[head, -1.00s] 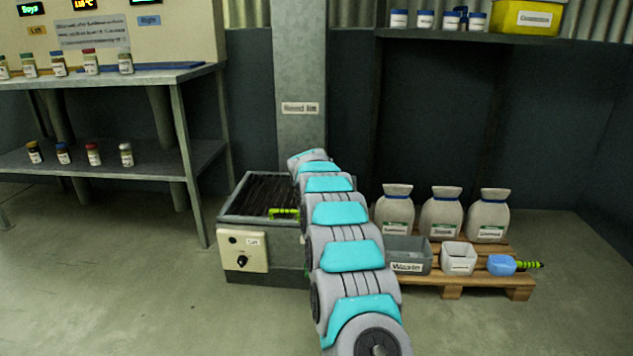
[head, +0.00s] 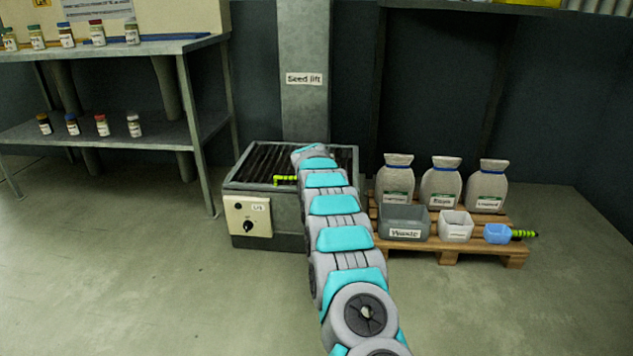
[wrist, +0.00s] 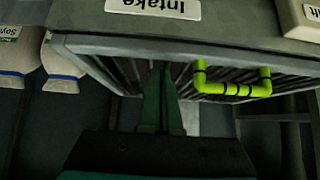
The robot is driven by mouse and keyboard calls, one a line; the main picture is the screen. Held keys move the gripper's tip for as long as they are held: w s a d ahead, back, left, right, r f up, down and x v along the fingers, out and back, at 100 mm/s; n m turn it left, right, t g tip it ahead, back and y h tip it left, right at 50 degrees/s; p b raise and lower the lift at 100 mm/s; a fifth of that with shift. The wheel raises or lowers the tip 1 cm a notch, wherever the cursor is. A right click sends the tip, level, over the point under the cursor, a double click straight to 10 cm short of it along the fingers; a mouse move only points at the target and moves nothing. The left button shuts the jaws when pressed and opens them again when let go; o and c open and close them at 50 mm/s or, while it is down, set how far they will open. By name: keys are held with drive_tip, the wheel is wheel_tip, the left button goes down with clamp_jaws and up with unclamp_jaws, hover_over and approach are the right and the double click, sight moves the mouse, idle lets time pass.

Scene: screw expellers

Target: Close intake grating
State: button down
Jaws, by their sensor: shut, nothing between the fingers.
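The intake grating (head: 262,163) is a set of dark slats in the top of a grey metal box (head: 287,203). Its yellow-green handle (head: 285,179) shows just left of my arm. In the wrist view the slats (wrist: 289,79) run under the box's rim, and the handle (wrist: 232,87) is right of my gripper. My gripper (wrist: 161,70) is shut and empty, its green fingers pointing at the slats, apart from the handle. Whether the fingertips touch the slats I cannot tell. In the head view my arm hides the gripper and part of the grating. Whether the grating lies fully flat is unclear.
A "Seed lift" column (head: 304,110) rises behind the box, and a knob panel (head: 248,216) is on its front. A pallet (head: 450,246) with sacks and bins, including a waste bin (head: 402,222), stands to the right. A shelf table (head: 165,133) is left. The floor in front is clear.

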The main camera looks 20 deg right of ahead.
drive_tip(key=shift+r, duration=0.15)
drive_tip(key=s+a+r+g, duration=0.2)
drive_tip(key=s+r, duration=0.1)
drive_tip(key=s, duration=0.9)
drive_tip(key=s+a+r+n+g, duration=0.1)
drive_tip(key=s+a+r, duration=0.15)
drive_tip(key=s, duration=1.05)
drive_tip(key=s+a+r+g, duration=0.15)
drive_tip(key=s+r, duration=0.25)
drive_tip(key=s, duration=0.8)
drive_tip(key=s+a+n+g+y, duration=0.2)
drive_tip(key=s+a+g, duration=0.15)
drive_tip(key=s, duration=1.55)
drive_tip(key=s+a+n+g+y, duration=0.15)
drive_tip(key=s+a, duration=0.35)
drive_tip(key=s, duration=1.4)
wheel_tip(320, 180, up, 12)
drive_tip(key=p, duration=1.2)
drive_tip(key=shift+w+d+r+p, duration=0.15)
drive_tip(key=shift+w+r+p, duration=0.15)
drive_tip(key=shift+p, duration=0.1)
drive_tip(key=shift+g, duration=0.25)
